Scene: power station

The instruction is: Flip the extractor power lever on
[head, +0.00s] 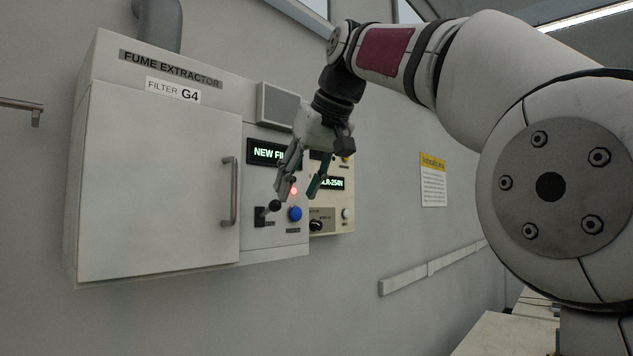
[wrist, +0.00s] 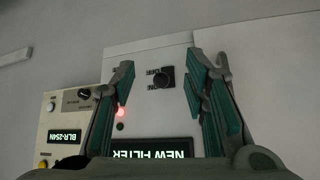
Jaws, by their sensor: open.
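The fume extractor (head: 160,180) is a pale wall cabinet with a control panel on its right side. Its power lever (head: 274,206) has a round black knob on a small dark plate, low on that panel.
A blue button (head: 295,213) and a lit red lamp (head: 294,191) sit right of the lever. A display (head: 264,152) reads "NEW FIL", partly hidden. A cream BLR-254N box (head: 345,215) adjoins on the right. The cabinet door has a protruding handle (head: 230,190).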

